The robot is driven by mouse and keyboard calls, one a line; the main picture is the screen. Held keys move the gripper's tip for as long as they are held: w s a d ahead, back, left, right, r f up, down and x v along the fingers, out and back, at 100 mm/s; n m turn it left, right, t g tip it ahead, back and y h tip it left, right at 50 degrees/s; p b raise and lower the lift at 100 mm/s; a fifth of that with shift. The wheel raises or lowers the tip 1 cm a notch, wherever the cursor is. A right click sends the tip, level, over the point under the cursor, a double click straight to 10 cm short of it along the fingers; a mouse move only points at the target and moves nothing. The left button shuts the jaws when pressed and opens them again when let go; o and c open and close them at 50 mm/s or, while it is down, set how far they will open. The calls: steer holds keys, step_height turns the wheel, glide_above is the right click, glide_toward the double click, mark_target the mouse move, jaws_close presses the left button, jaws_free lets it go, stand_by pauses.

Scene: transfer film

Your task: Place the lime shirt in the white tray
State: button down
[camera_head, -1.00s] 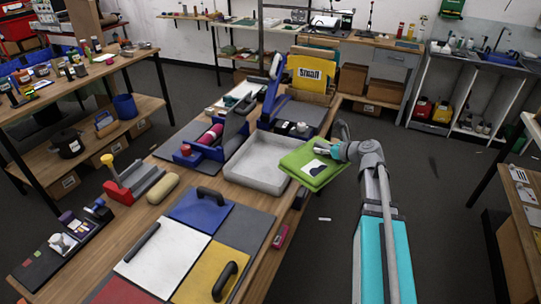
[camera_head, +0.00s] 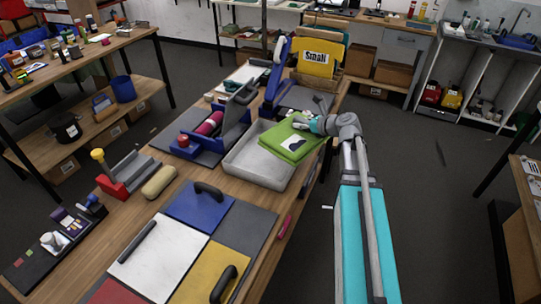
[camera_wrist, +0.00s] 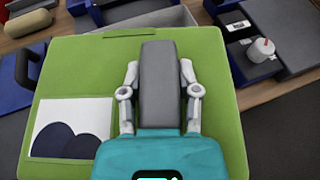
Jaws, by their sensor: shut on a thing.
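The lime shirt (camera_head: 291,141) is a flat, folded green piece with a white and dark print. My gripper (camera_head: 303,123) is shut on its edge at the far right side and holds it over the right part of the white tray (camera_head: 236,170). In the wrist view the lime shirt (camera_wrist: 215,110) fills the middle, with my gripper's fingers (camera_wrist: 160,85) lying over it. The tray's rim (camera_wrist: 150,15) shows behind the shirt. The shirt hides the tray's right back part. The visible left part of the tray is empty.
A blue heat press (camera_head: 275,85) stands behind the tray. A blue fixture with a pink roll (camera_head: 208,123) is left of it. Blue, white, grey and yellow panels (camera_head: 160,260) lie in front. A tan roller-shaped pad (camera_head: 159,182) lies left.

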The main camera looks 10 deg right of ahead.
mark_target(271, 137)
steer(key=shift+d, duration=0.1)
steer(key=s+a+n+g+y, duration=0.1)
steer(key=a, duration=0.2)
steer(key=s+a+n+g+y, duration=0.1)
steer(key=s+a, duration=0.1)
steer(key=a, duration=0.2)
steer(key=s+a+f+n+g+b, duration=0.1)
steer(key=a, duration=0.2)
steer(key=shift+s+a+n+y, duration=0.3)
steer(key=shift+s+a+y, duration=0.05)
steer(key=shift+s+y, duration=0.05)
steer(key=shift+w, duration=0.1)
steer(key=shift+w+d+f+b, duration=0.25)
steer(key=shift+w+f+b, duration=1.25)
steer(key=shift+w, duration=0.65)
steer(key=shift+w+d+f+b, duration=0.2)
steer(key=shift+w+f+b, duration=1.3)
steer(key=shift+w, duration=0.65)
steer(key=shift+w+d+f+b, duration=0.25)
steer(key=shift+w+f+b, duration=1.25)
steer(key=shift+w, duration=0.65)
